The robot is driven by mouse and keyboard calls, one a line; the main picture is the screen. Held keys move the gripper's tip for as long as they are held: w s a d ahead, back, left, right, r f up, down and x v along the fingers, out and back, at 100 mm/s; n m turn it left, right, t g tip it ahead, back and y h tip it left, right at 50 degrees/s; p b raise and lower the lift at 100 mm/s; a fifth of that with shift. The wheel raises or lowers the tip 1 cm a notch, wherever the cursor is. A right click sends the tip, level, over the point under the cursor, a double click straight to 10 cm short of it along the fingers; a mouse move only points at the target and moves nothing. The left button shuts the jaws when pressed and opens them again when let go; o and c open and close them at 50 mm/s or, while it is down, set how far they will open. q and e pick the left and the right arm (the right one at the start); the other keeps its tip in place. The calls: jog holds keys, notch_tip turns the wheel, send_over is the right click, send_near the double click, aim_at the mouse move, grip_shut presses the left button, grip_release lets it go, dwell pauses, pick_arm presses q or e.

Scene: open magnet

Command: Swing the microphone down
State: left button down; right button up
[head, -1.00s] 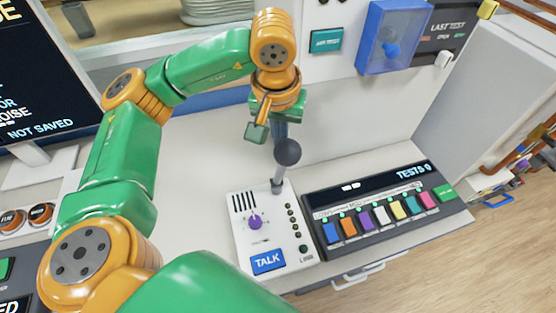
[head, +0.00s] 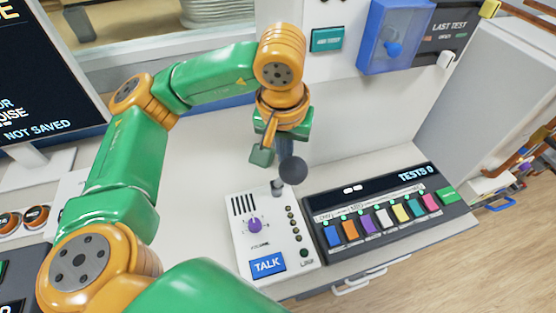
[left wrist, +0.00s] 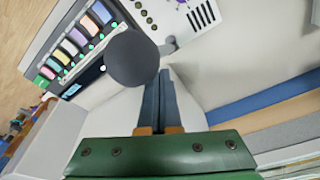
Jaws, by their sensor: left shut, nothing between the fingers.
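The microphone is a dark grey ball (head: 293,170) on a short grey stem, hinged at the back of a white console (head: 296,240) with a blue TALK button and a purple knob. The ball leans low towards the front and right, and largely hides its stem. My left gripper (head: 286,152) is shut and empty just behind and above the ball, and its fingertips seem to touch it. In the left wrist view the ball (left wrist: 132,58) sits just beyond the shut dark fingers (left wrist: 157,98). My right gripper is in neither view.
A dark panel (head: 378,248) with a row of coloured keys and a "TESTS 0" display stands right of the console. A monitor (head: 40,90) stands at the left. A blue clear box (head: 393,38) hangs on the back wall.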

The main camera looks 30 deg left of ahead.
aim_at(291, 157)
pick_arm(q)
jog(key=shift+s+d+f+b, duration=1.45)
jog(key=shift+d+f+b, duration=0.1)
jog(key=shift+d, duration=0.15)
jog(key=shift+w+a+f+b, duration=0.25)
jog(key=shift+f+b, duration=0.15)
jog(key=shift+b, duration=0.25)
jog(key=shift+w+a+f+b, duration=0.15)
jog(key=shift+a+f+b, duration=0.1)
jog(key=shift+f+b, duration=0.25)
notch_tip(291, 157, up, 11)
jog(key=p, duration=0.9)
jog(key=shift+f, duration=0.35)
